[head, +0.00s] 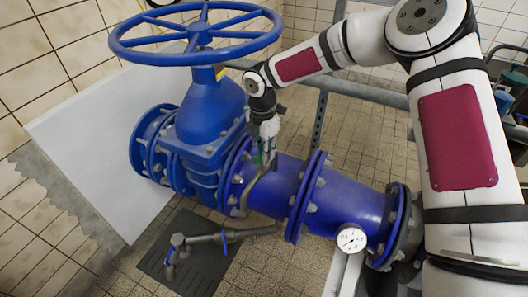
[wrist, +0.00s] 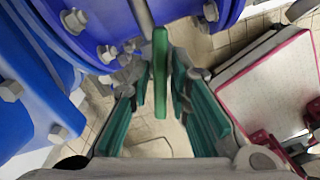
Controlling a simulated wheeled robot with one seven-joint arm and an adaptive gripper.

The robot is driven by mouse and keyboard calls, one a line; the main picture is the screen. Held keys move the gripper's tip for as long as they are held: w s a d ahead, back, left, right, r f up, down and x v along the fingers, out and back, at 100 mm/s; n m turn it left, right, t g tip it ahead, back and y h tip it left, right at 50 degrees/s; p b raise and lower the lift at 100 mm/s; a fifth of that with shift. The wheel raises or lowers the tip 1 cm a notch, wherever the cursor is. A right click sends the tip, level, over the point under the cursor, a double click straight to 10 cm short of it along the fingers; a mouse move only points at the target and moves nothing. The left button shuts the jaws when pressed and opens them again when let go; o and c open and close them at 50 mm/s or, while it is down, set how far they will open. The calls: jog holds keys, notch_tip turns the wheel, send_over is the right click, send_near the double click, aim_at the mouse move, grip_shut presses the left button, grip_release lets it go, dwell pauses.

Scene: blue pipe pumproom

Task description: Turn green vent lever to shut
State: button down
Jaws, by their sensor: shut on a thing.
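The green vent lever (wrist: 160,72) is a narrow green bar, seen nearly upright in the middle of the wrist view. My gripper (wrist: 161,90) has its teal-padded fingers on either side of the lever and is shut on it. In the head view, my gripper (head: 267,148) points down beside the blue valve body, at the thin grey vent pipe (head: 258,188). Only a small bit of green shows there, and my fingers hide most of the lever. The vent pipe also shows above the lever in the wrist view (wrist: 142,16).
A large blue handwheel (head: 195,37) stands above the blue valve body (head: 210,120), left of my gripper. A bolted blue pipe (head: 340,205) with a round gauge (head: 352,239) runs right. A grey pipe with a blue-handled tap (head: 224,238) lies low, over a dark floor grate (head: 185,265).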

jog(key=m, duration=0.7)
jog(key=shift+g+b, duration=0.3)
jog(key=shift+b, duration=0.1)
jog(key=m, duration=0.6)
jog(key=shift+m+g, duration=0.3)
jog(key=shift+m, duration=0.1)
jog(key=c, duration=1.7)
grip_release()
